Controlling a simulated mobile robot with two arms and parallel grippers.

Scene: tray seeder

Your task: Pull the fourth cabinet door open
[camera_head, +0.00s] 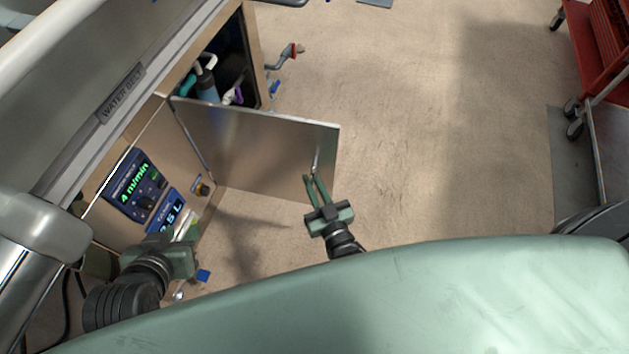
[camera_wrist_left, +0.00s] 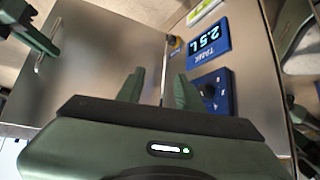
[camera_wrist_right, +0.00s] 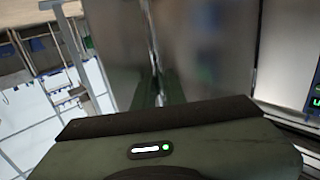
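The metal cabinet door (camera_head: 255,150) stands swung out from the cabinet, with its interior exposed behind it. Its bar handle (camera_head: 316,158) is near the free edge. My right gripper (camera_head: 313,180) is at the lower end of this handle. In the right wrist view its fingers (camera_wrist_right: 157,88) are close together with the handle bar (camera_wrist_right: 152,45) between them. My left gripper (camera_head: 188,228) is low by the cabinet front, near the control panels. In the left wrist view its fingers (camera_wrist_left: 158,88) are apart with nothing held, in front of the door (camera_wrist_left: 100,65).
Hoses and bottles (camera_head: 208,85) show inside the opened compartment. A blue speed panel (camera_head: 138,188) and a tank display (camera_head: 168,215) are left of the door. A red cart (camera_head: 600,40) stands at the far right. The floor (camera_head: 420,130) right of the door is clear.

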